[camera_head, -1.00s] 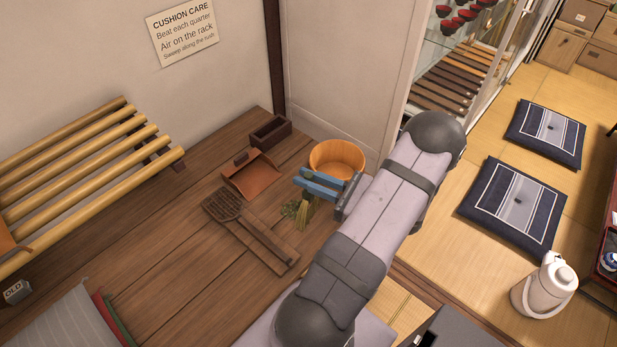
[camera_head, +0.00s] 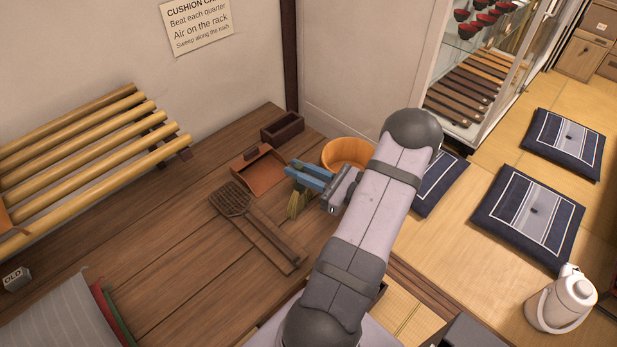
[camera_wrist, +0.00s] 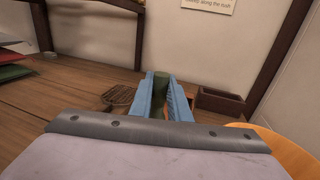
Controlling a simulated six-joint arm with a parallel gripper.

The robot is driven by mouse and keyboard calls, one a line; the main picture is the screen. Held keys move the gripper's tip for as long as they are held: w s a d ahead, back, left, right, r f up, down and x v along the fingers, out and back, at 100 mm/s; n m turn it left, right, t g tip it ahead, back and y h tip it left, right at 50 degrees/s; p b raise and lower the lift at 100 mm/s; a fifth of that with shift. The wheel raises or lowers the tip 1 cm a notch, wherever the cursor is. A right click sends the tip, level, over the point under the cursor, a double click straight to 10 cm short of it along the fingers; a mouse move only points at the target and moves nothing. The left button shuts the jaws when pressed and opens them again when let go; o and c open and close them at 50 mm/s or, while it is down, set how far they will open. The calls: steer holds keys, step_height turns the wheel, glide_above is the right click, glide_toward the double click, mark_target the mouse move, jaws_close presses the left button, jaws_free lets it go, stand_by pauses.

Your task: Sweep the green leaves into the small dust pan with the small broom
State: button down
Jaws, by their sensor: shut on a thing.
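My gripper (camera_head: 309,176) has blue fingers and is shut on the small broom (camera_head: 297,204). The broom's straw bristles hang below the fingers, at or just above the wooden floor. In the wrist view the broom's dark green handle end (camera_wrist: 160,80) stands between the two blue fingers (camera_wrist: 160,100). The reddish-brown dust pan (camera_head: 262,172) lies on the floor just left of the broom, with a gap between them. In the wrist view only a sliver of orange-brown shows behind the fingers. I cannot make out the green leaves now; the broom and gripper may hide them.
A dark woven beater (camera_head: 234,199) lies on a board in front of the pan. A wooden tub (camera_head: 345,153) stands right behind the gripper, and a dark box (camera_head: 282,127) is behind the pan. A bamboo rack (camera_head: 90,165) is at left.

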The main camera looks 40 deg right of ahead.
steer(key=w+b, duration=0.3)
steer(key=w, duration=1.3)
steer(key=s+r+p, duration=0.3)
steer(key=r+p, duration=0.2)
steer(key=r, duration=0.2)
steer(key=shift+s+p, duration=0.35)
steer(key=shift+p, duration=0.05)
stand_by(0.5)
